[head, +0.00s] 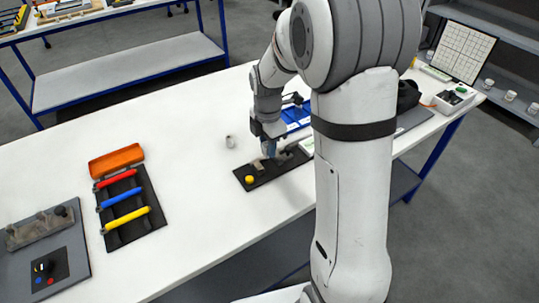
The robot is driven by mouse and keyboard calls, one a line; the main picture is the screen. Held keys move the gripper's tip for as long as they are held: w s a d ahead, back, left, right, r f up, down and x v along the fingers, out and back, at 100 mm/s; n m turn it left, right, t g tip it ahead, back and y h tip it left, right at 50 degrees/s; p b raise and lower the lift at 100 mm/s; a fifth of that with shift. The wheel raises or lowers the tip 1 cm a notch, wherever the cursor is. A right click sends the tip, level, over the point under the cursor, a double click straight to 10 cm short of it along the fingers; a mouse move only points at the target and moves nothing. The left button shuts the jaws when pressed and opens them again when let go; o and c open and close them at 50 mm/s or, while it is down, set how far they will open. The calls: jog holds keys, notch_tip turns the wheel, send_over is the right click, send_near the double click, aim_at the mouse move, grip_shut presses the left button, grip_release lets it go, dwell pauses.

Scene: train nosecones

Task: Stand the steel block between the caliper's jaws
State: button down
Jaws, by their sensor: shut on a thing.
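The caliper is on a black base (262,179) on the white table, with a yellow knob (249,180) at its left end and grey jaws (258,166) on top. My gripper (269,149) points down over the middle of the base. It is shut on a small grey-blue piece, which I take to be the steel block (270,150). The block is low, close to the jaws. The fingers and the small size hide whether it touches the base or stands fully between the jaws. My arm hides what lies right of the caliper.
A small grey cylinder (230,141) stands left of the caliper. A blue tray (297,115) lies behind it. A black rack (131,207) with red, blue and yellow handles and an orange case (116,160) are at left. The table (190,180) between is clear.

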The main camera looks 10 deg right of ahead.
aim_at(268, 166)
jog(key=shift+f, duration=2.55)
jog(key=c, duration=1.1)
grip_release()
notch_tip(268, 166, up, 11)
jog(key=shift+r, duration=0.15)
jog(key=shift+s+r, duration=0.2)
jog(key=shift+r, duration=0.4)
jog(key=s+r+m+t, duration=0.1)
jog(key=s+m, duration=0.6)
jog(key=s+r+m+t, duration=0.1)
jog(key=s+m, duration=0.6)
jog(key=s+r+m, duration=0.1)
jog(key=s+m, duration=0.6)
jog(key=shift+d+r+m+t, duration=0.15)
jog(key=shift+d+m+t, duration=0.15)
jog(key=shift+d+t, duration=0.1)
